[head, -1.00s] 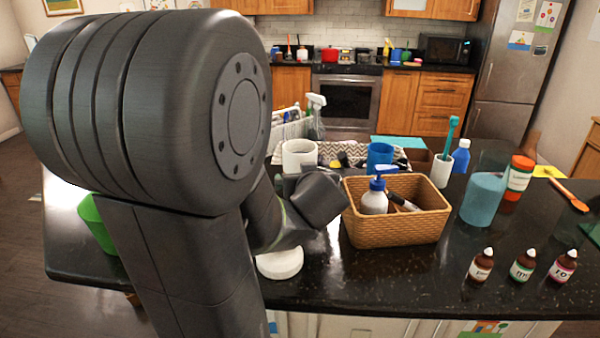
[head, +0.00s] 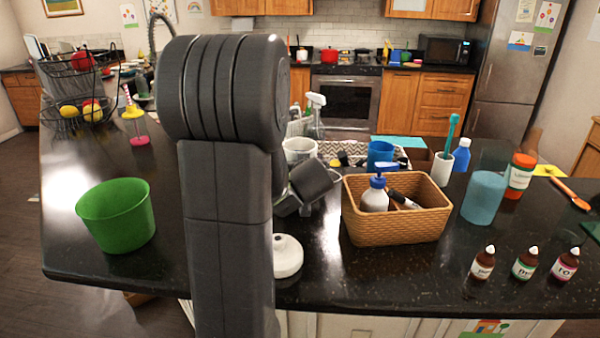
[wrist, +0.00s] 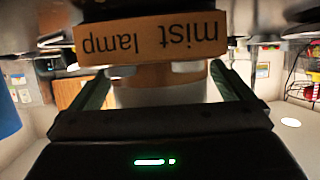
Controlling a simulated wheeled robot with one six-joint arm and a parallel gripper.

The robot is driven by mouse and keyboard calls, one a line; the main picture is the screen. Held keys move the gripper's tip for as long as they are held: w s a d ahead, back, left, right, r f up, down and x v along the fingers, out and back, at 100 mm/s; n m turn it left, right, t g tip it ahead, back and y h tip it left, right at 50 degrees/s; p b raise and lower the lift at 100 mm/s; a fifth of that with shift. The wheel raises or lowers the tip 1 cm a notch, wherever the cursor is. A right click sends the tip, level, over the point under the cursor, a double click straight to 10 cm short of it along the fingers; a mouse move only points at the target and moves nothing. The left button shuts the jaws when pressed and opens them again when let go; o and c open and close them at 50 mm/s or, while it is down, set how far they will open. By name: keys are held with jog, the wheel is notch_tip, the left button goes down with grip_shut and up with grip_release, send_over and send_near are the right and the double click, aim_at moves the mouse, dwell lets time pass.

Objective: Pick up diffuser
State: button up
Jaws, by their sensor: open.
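The diffuser appears to be the white cylinder (head: 300,148) behind my wrist in the head view; my arm hides its lower part. In the wrist view, which is upside down, its white body (wrist: 160,97) shows between the fingers, with a tan band lettered "mist lamp" (wrist: 150,38). My gripper (wrist: 162,74) is open, with one dark finger at each side of the white body. I cannot tell whether the fingers touch it. In the head view the fingers are hidden behind my wrist.
A wicker basket (head: 395,226) with a pump bottle stands to the right, and a blue cup (head: 380,153) behind it. A white rounded object (head: 287,258) sits nearer the front edge. A green bowl (head: 116,216) is at left. Small bottles (head: 524,262) stand front right.

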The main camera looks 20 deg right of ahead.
jog(key=shift+c, duration=0.2)
jog(key=c, duration=1.1)
jog(key=shift+r, duration=0.1)
